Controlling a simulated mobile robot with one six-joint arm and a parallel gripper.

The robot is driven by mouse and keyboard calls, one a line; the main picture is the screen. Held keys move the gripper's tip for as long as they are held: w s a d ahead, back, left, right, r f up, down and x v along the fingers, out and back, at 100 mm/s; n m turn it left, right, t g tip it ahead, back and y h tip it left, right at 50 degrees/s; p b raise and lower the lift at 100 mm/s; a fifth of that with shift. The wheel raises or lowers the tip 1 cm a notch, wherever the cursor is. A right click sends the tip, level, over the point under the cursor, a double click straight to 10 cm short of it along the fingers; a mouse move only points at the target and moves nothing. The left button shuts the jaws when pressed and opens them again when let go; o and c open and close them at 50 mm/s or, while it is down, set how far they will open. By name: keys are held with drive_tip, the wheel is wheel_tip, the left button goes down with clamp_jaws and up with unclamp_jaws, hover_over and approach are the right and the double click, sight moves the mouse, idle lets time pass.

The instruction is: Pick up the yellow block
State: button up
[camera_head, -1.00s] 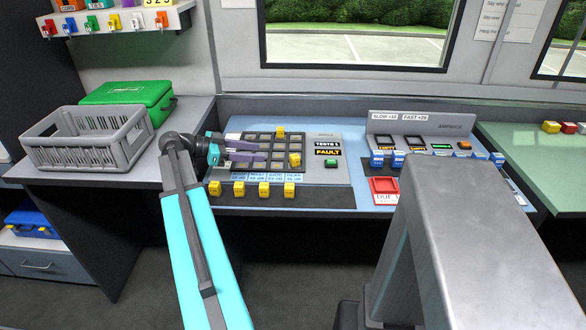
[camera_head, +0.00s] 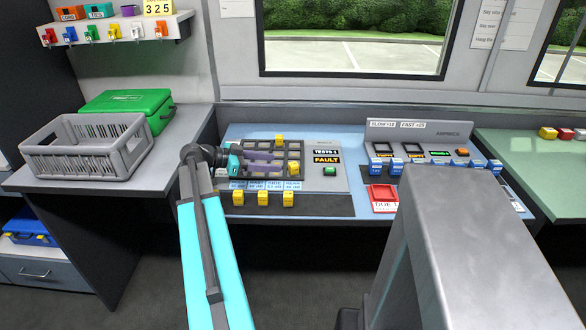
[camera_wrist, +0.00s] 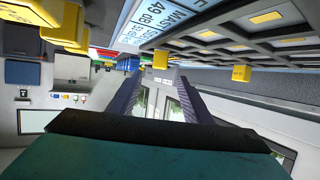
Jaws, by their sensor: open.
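Several yellow blocks show in the head view. A front row holds yellow blocks at left (camera_head: 237,198), middle (camera_head: 263,198) and right (camera_head: 288,199). My gripper (camera_head: 280,161) is open and empty over the panel, its tips pointing right, close to the right-side block. Contact cannot be told.
A grey crate (camera_head: 85,160) and green case (camera_head: 130,108) stand on the left counter. Right of the panel are a red tray (camera_head: 383,196) and a console (camera_head: 420,135) with blue blocks. Blue desk around the panel is partly clear.

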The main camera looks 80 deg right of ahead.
sight(290, 164)
drive_tip(key=shift+x, duration=1.2)
drive_tip(key=shift+s, duration=0.1)
drive_tip(key=shift+p+x, duration=0.75)
drive_tip(key=shift+x, duration=1.8)
drive_tip(key=shift+f, duration=0.1)
drive_tip(key=c, duration=1.1)
drive_tip(key=shift+c, duration=0.2)
clamp_jaws()
wheel_tip(290, 164, up, 10)
drive_tip(key=b, duration=0.1)
